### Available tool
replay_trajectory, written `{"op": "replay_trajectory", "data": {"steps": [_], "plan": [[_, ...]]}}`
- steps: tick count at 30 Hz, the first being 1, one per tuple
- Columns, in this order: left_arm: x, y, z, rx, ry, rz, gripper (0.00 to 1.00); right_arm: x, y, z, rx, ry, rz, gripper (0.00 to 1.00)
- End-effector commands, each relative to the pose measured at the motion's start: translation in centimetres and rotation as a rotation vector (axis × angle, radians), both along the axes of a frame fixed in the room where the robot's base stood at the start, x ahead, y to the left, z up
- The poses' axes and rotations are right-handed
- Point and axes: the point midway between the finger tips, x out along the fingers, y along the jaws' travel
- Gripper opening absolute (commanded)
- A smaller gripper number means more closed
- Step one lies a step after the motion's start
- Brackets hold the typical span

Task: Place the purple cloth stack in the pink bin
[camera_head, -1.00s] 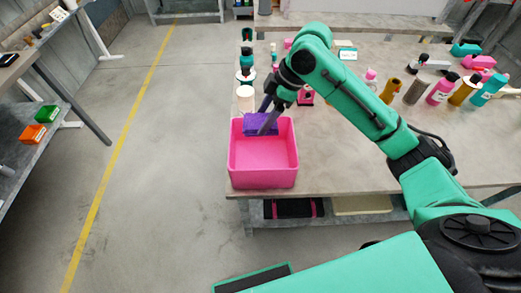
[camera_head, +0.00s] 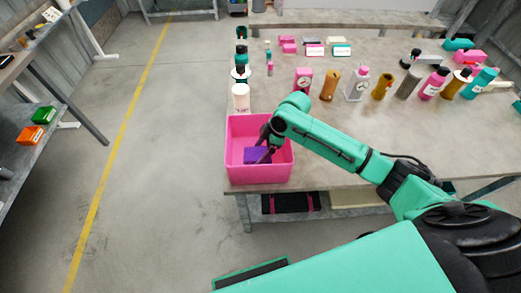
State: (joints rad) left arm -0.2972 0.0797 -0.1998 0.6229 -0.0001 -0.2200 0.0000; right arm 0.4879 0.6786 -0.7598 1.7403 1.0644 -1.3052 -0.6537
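The pink bin (camera_head: 259,175) stands at the left front corner of the table with its top open. The purple cloth stack (camera_head: 256,155) is inside the bin, low and towards its middle. My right gripper (camera_head: 264,147) reaches down into the bin from the right, with its dark fingers at the stack. It looks shut on the stack, though the fingers partly hide it. I cannot tell whether the stack touches the bin floor. My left gripper is not in view.
A white-bodied bottle (camera_head: 240,97) stands just behind the bin, with dark green bottles behind it. Several bottles line the table (camera_head: 340,120) farther back and right. A yellow line (camera_head: 118,148) crosses open floor at left. Green (camera_head: 44,115) and orange (camera_head: 30,135) bins sit on a shelf.

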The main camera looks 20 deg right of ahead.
Motion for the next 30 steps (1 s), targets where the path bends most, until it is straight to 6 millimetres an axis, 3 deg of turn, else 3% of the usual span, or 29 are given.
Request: {"op": "replay_trajectory", "data": {"steps": [11,24,30], "plan": [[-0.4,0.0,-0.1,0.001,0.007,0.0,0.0,0.0,-0.3,0.8,-0.001,-0.001,0.0,1.0],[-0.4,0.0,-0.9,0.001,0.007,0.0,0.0,-1.0,-4.4,10.1,-0.001,-0.002,-0.001,1.0],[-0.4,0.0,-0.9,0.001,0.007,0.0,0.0,-1.3,-4.7,11.2,0.0,0.002,0.001,1.0]]}}
